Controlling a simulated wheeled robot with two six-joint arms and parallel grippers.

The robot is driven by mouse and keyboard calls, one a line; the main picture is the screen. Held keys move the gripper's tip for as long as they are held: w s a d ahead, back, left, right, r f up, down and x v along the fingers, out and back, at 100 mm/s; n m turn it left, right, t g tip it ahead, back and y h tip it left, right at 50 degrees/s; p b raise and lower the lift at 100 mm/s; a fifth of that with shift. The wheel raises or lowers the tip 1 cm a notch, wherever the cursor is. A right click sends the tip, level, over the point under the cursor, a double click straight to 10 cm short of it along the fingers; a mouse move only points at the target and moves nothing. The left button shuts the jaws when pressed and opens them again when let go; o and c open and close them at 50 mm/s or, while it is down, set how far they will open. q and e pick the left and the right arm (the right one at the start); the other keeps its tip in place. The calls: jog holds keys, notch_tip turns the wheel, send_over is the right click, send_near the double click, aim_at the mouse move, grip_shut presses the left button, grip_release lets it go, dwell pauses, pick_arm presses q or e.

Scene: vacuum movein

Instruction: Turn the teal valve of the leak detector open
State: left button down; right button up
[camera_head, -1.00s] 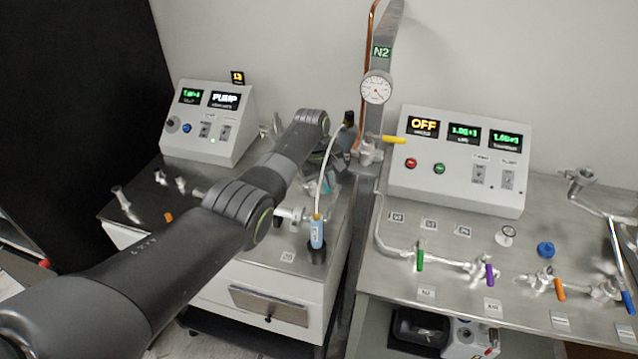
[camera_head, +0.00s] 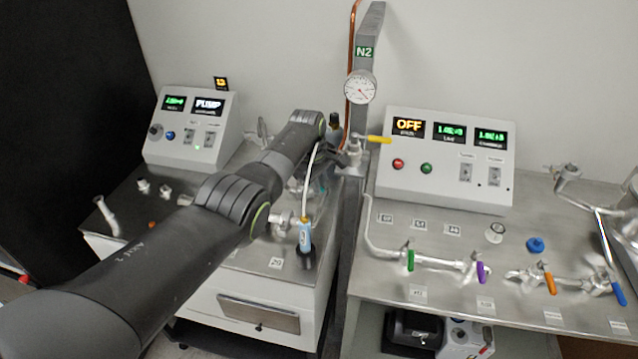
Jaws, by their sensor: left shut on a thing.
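The leak detector (camera_head: 178,143) is the light grey console on the left cart, its screen reading PUMP. My left arm reaches across the cart, and its wrist bends down behind the pipework. My left gripper (camera_head: 308,180) is mostly hidden there by my own arm and a white hose. It is shut at the teal valve (camera_head: 295,186), of which only a small bluish-green bit shows. The valve's handle angle cannot be told. My right gripper is out of view.
A blue-white wand (camera_head: 305,234) stands in a black holder close by my arm. A post carries a gauge (camera_head: 360,87) and a yellow-handled valve (camera_head: 378,139). The right bench holds a console (camera_head: 447,160) reading OFF and green, purple, orange and blue valves.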

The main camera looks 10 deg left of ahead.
pick_arm(q)
jog(key=c, duration=1.4)
grip_release()
jog(key=shift+c, duration=0.2)
jog(key=shift+r, duration=0.1)
jog(key=shift+a+r, duration=0.1)
jog(key=shift+r, duration=0.15)
notch_tip(320, 180, up, 16)
jog(key=s+a, duration=0.2)
jog(key=shift+s+r+b, duration=0.2)
jog(key=shift+s+b, duration=0.15)
jog(key=shift+b, duration=0.1)
